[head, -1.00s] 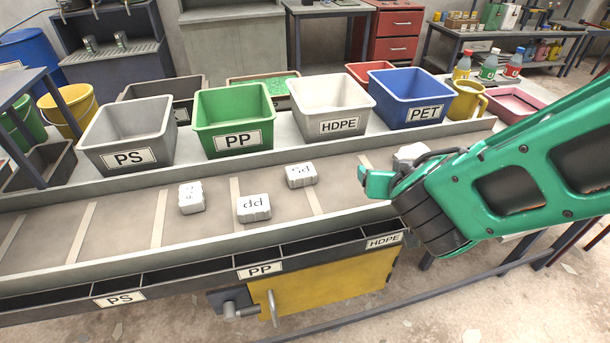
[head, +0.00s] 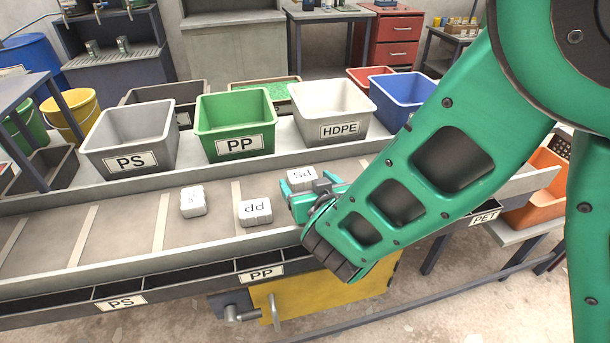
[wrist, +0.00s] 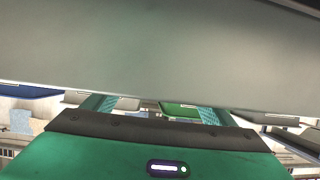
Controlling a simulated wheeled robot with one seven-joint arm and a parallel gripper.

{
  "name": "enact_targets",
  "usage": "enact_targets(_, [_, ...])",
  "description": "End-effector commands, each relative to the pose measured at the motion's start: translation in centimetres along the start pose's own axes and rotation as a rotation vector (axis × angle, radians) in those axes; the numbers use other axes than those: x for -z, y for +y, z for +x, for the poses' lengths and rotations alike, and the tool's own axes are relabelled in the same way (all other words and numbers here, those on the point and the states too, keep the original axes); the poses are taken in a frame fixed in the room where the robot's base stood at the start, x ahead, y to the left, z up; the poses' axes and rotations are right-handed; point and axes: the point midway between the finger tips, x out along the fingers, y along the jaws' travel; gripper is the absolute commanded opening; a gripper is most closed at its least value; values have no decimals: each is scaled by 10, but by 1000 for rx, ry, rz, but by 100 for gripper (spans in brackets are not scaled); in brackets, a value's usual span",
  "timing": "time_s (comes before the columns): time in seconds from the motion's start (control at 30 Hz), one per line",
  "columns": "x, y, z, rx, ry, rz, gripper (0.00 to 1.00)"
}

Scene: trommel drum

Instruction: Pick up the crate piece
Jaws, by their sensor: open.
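Three white block pieces lie on the belt in the head view: one at left (head: 193,201) with an unclear mark, one marked PP (head: 255,211), and one marked PS (head: 301,177). I cannot tell which is the crate piece. My green gripper (head: 310,186) is low over the belt, right of the PP block and just in front of the PS block, partly covering it. Its fingers (wrist: 153,108) are apart in the wrist view, with no block visible between them. Contact with the PS block cannot be told.
Behind the belt stand the grey PS bin (head: 105,153), green PP bin (head: 205,143), white HDPE bin (head: 312,122) and blue PET bin (head: 392,97). A slotted rail (head: 200,285) runs along the front. The belt's left part (head: 125,230) is clear.

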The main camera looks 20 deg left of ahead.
Motion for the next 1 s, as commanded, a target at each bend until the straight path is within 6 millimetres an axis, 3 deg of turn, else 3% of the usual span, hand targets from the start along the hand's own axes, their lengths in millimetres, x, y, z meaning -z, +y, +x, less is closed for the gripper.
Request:
enact_targets(0.3, [0, 1, 42, -3, 0, 1, 78])
enact_targets(0.63, [-1, 0, 47, -1, -1, 1, 78])
enact_targets(0.8, [-1, 0, 47, -1, -1, 1, 38])
enact_targets(0.83, [-1, 0, 47, -1, -1, 1, 33])
enact_targets(1.0, [0, 0, 47, -1, 0, 1, 33])
